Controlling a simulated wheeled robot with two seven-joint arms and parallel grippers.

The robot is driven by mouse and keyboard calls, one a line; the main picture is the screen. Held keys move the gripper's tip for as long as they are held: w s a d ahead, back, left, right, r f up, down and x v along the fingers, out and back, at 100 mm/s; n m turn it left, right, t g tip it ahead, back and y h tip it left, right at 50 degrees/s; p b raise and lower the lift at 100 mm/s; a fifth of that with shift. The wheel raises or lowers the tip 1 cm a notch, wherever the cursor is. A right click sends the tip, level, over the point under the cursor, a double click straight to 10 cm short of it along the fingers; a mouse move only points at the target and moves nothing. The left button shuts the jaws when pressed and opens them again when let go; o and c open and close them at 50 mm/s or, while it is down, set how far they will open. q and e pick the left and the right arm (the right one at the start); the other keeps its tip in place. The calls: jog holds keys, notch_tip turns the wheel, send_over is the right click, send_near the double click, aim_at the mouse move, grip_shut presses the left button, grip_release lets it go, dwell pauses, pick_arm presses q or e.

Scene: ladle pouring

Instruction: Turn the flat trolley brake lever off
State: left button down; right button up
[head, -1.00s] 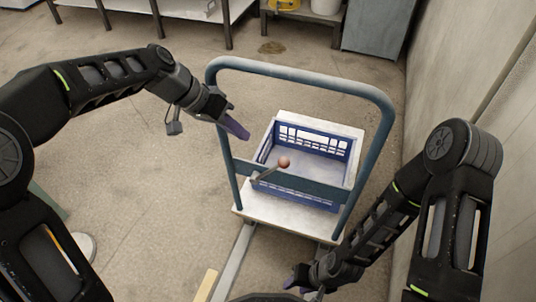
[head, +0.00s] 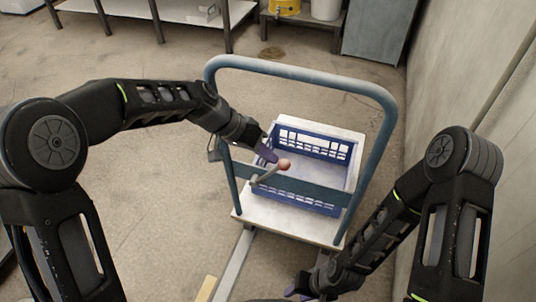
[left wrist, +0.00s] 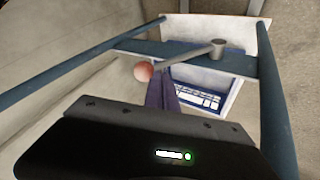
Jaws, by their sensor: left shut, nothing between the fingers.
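The flat trolley (head: 285,226) has a blue-grey push handle (head: 300,73) and a crossbar (head: 318,192). The brake lever (head: 267,175) is a short grey rod on the crossbar with a reddish ball knob (head: 284,164). It slants up to the right in the head view. My left gripper (head: 270,157) is shut and empty, its purple fingertips close beside the knob. In the left wrist view the fingers (left wrist: 161,92) lie just by the knob (left wrist: 144,72) and under the rod (left wrist: 188,56); I cannot tell if they touch. My right gripper (head: 299,288) is low at the bottom; its jaws are unclear.
A blue crate (head: 335,150) sits on the trolley's white deck. A wall (head: 460,70) runs along the right. Shelves (head: 180,10) and a grey cabinet (head: 378,32) stand at the back. The floor left of the trolley is open.

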aim_at(286, 163)
pick_arm(q)
jog(key=shift+s+d+y+p, duration=0.25)
jog(key=shift+d+p, duration=0.25)
jog(key=shift+p, duration=0.25)
jog(key=d+y+p, duration=0.1)
jog(key=d+f+y+p, duration=0.1)
jog(key=p, duration=0.1)
jog(key=s+d+t+y+p, duration=0.1)
jog(key=p, duration=0.1)
jog(key=shift+s+d+f+m, duration=0.1)
jog(key=shift+d+f+m, duration=0.2)
jog(key=shift+d+f, duration=0.1)
jog(key=d+f, duration=0.1)
jog(key=f+y, duration=0.1)
jog(key=d+f+y, duration=0.1)
jog(key=f, duration=0.1)
jog(key=shift+s+d+f+t, duration=0.1)
jog(key=shift+s+d+t, duration=0.25)
jog(key=shift+s+t, duration=0.05)
jog(key=shift+s+d+f+b, duration=0.15)
jog(key=shift+d+f+b, duration=0.25)
jog(key=shift+f, duration=0.3)
jog(key=shift+d+f, duration=0.1)
jog(key=shift+s+f, duration=0.1)
jog(key=shift+s, duration=0.05)
